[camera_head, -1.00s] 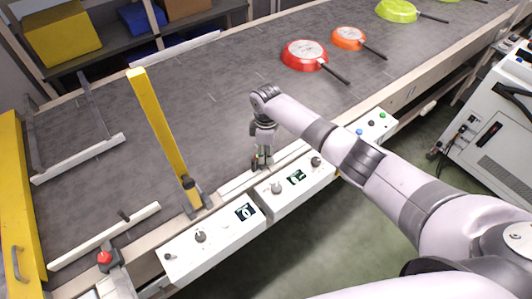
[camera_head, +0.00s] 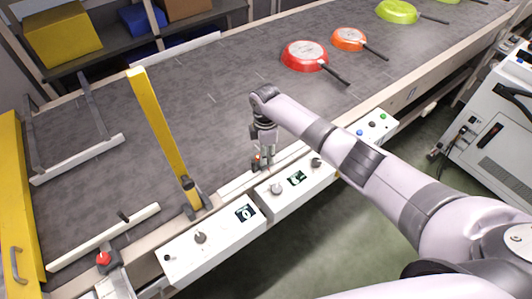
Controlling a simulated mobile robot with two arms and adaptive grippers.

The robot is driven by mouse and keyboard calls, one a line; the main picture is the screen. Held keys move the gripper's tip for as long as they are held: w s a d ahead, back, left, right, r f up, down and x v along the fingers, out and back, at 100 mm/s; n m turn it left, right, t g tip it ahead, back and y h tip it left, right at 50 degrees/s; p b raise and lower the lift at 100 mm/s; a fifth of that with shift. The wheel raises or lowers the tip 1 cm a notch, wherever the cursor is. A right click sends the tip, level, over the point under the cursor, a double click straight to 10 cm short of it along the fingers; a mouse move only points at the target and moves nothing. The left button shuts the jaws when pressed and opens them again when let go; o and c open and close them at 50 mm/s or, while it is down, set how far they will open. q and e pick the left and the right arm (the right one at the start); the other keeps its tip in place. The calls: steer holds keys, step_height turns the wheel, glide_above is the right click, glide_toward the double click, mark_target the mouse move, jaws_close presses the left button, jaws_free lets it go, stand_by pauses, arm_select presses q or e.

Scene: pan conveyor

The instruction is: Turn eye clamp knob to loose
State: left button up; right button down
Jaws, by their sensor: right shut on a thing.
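My right gripper (camera_head: 268,158) points down at the conveyor's near side rail, behind the white control boxes. It is shut on a small part beside the dark photo eye (camera_head: 256,163), which shows a small red light. The held part looks to be the eye clamp knob, but the fingers mostly hide it and its turn position cannot be read. My left gripper is not in view.
Control boxes with knobs (camera_head: 200,237) and displays (camera_head: 246,213) line the near rail. A red pan (camera_head: 303,55), an orange pan (camera_head: 348,39) and a green pan (camera_head: 397,11) lie on the belt (camera_head: 230,85).

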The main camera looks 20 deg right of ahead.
steer(key=shift+r, duration=0.1)
steer(key=c, duration=1.6)
jaws_free()
step_height(320, 180, up, 12)
steer(key=shift+w, duration=0.25)
